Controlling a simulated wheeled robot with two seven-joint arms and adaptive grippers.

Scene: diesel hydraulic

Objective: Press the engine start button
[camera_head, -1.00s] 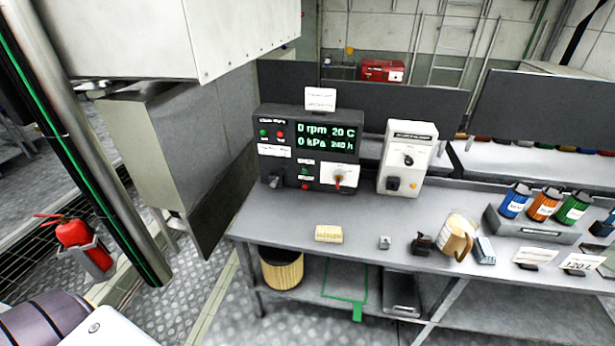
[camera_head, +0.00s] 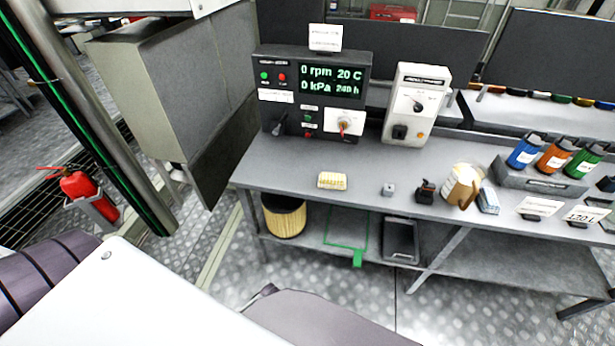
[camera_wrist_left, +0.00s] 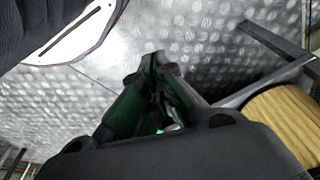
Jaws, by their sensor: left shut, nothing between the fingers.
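The dark engine control panel (camera_head: 285,113) stands at the back left of the grey bench (camera_head: 300,163) in the head view. Its screen (camera_head: 331,80) reads 0 rpm, 20 C, 0 kPa and 240 h. A green button (camera_head: 264,76) and a red button (camera_head: 282,77) sit left of the screen. More small controls are below; their labels are too small to read, so I cannot tell which is engine start. My left gripper (camera_wrist_left: 158,62) is shut and empty in the left wrist view, above the metal floor and apart from the panel. My right gripper is not in view.
A white switch box (camera_head: 427,90) stands right of the panel. A yellow block (camera_head: 332,181), a mug (camera_head: 461,186) and several coloured canisters (camera_head: 524,152) are on the bench. A yellow filter (camera_head: 284,216) stands beneath it. A fire extinguisher (camera_head: 78,186) is at left.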

